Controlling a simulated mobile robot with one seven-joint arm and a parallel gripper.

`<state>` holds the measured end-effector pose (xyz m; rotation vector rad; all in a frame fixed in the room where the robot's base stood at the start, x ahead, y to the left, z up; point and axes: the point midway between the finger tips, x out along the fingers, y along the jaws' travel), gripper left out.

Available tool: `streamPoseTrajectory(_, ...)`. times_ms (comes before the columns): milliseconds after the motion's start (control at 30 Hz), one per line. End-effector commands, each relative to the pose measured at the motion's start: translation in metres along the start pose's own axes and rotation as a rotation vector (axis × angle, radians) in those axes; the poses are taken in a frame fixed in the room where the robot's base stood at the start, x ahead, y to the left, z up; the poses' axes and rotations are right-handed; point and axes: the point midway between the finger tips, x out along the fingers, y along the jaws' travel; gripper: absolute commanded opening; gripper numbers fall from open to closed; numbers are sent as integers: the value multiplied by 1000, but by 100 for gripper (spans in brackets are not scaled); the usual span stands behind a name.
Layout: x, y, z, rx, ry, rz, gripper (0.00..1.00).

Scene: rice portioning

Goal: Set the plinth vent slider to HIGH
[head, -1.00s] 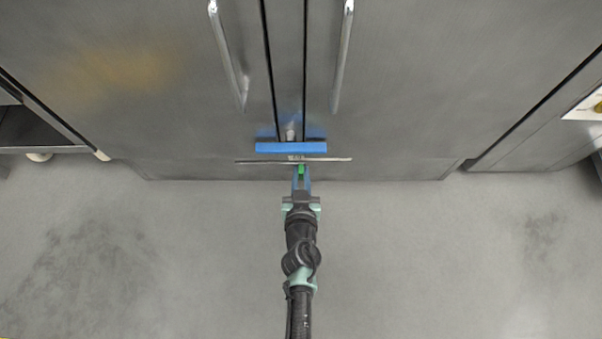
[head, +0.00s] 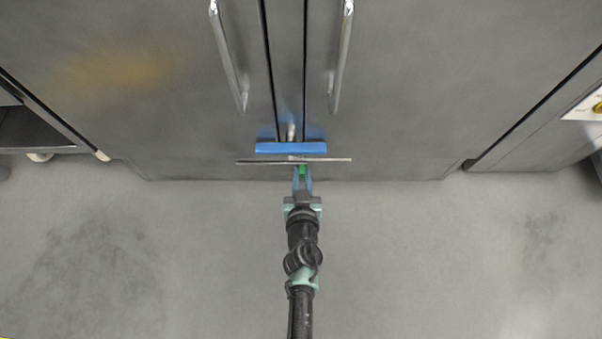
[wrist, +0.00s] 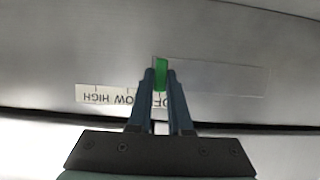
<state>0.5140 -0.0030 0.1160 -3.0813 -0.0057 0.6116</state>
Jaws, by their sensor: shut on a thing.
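The green slider tab (wrist: 161,73) stands upright between the fingers of my gripper (wrist: 161,85) in the wrist view. My gripper is shut on it. A white label strip (wrist: 90,95) beside it reads upside down in this view, with HIGH at the far left, LOW nearer and OFF partly hidden by the fingers. The tab is at the OFF end of the label. In the head view, the green tab also shows (head: 302,169) at the tip of my gripper (head: 302,180), low on the steel cabinet front.
A blue bar (head: 290,148) sits just above the tab, and a thin ledge (head: 335,160) runs across there. Two long door handles (head: 342,60) rise above. The grey floor (head: 420,260) is clear on both sides of my arm.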

Motion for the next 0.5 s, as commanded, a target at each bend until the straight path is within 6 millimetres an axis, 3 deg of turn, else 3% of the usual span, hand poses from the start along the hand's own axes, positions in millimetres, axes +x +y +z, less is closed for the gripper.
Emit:
streamPoseTrajectory(300,-1,61,-4,-3,-6,11,0)
streamPoseTrajectory(500,0,86,-2,-2,-4,8,0)
